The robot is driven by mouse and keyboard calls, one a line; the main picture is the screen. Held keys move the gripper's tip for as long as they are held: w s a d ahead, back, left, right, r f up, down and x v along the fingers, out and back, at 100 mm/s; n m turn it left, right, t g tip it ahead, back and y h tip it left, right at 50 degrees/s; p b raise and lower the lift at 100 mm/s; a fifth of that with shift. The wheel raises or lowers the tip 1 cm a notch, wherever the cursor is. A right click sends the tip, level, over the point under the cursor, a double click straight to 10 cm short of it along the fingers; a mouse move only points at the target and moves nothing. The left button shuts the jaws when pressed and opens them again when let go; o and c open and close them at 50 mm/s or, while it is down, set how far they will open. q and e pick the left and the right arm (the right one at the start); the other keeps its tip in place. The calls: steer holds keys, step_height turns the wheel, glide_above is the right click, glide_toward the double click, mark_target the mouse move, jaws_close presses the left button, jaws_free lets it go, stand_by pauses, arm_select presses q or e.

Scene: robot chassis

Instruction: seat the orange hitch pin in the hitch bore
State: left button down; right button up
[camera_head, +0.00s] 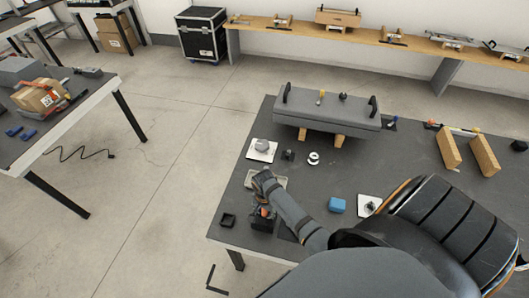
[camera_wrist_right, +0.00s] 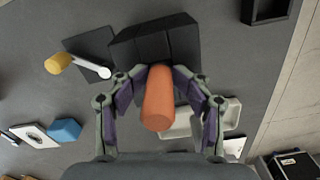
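The orange hitch pin (camera_wrist_right: 158,100) is in the right wrist view, between the fingers of my right gripper (camera_wrist_right: 162,76). The fingertips meet its sides near its far end, and its near end points toward the palm. A dark block (camera_wrist_right: 155,42) lies just beyond the pin; I cannot tell whether they touch. In the head view my right gripper (camera_head: 264,203) is low over the near left part of the table, with a bit of orange beside it. A grey chassis (camera_head: 330,107) rests on wooden blocks at the back. I cannot make out the hitch bore. My left gripper is not in view.
The dark table (camera_head: 335,240) holds a white plate with a grey part (camera_head: 262,149), a white ring (camera_head: 313,158), a blue block (camera_head: 337,205) and a small black tray (camera_head: 227,220). Wooden blocks (camera_head: 484,152) stand at right. A pale tray (camera_wrist_right: 180,125) lies near the pin.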

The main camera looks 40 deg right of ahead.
step_height(320, 180, up, 13)
steer(key=shift+w+r+b, duration=0.1)
steer(key=shift+r+b, duration=0.05)
steer(key=shift+b, duration=1.05)
